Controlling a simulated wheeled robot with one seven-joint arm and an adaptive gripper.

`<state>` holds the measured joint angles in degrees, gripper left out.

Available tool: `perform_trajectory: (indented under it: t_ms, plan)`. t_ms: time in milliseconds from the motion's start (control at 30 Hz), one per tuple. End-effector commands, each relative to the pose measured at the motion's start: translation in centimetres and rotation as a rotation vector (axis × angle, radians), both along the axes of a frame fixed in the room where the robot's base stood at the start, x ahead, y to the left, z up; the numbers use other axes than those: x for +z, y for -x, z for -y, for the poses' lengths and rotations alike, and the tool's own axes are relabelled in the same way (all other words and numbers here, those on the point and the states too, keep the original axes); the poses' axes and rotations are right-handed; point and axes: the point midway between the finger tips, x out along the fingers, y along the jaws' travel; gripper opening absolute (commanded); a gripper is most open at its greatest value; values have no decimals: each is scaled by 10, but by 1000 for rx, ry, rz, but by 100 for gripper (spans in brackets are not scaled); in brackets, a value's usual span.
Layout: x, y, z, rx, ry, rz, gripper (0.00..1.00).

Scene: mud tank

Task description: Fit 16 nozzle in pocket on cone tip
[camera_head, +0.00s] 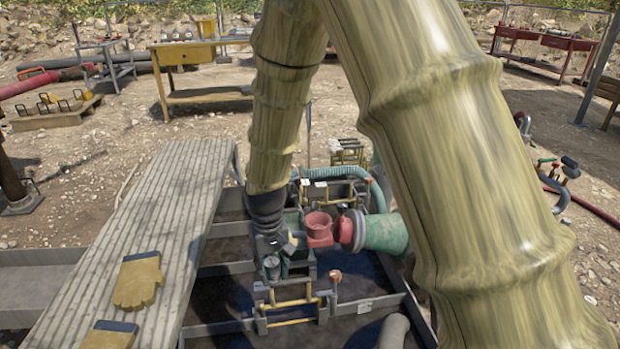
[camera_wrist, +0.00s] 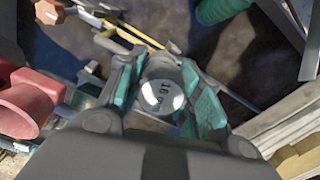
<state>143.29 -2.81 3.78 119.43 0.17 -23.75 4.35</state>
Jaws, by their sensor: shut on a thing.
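My gripper (camera_wrist: 165,95) is shut on a grey round nozzle (camera_wrist: 162,88) between its teal finger pads in the wrist view. In the head view my gripper (camera_head: 273,264) points down over the tank, left of a red flanged fitting (camera_head: 319,229). I cannot make out a pocket on a cone tip in either view.
A yellow-barred frame (camera_head: 291,312) stands just in front of my gripper. A green ribbed hose (camera_head: 335,172) runs behind. A plank walkway (camera_head: 178,215) with yellow gloves (camera_head: 138,282) lies left. The red fitting (camera_wrist: 28,103) is close at left in the wrist view.

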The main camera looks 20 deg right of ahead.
Motion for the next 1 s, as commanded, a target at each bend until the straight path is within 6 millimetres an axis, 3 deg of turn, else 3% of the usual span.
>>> perform_trajectory:
  t_ms: [300, 1000]
  plan:
    - [35, -28, 28, -16, -17, 3, 10]
    - [88, -91, 109, -42, -23, 4, 10]
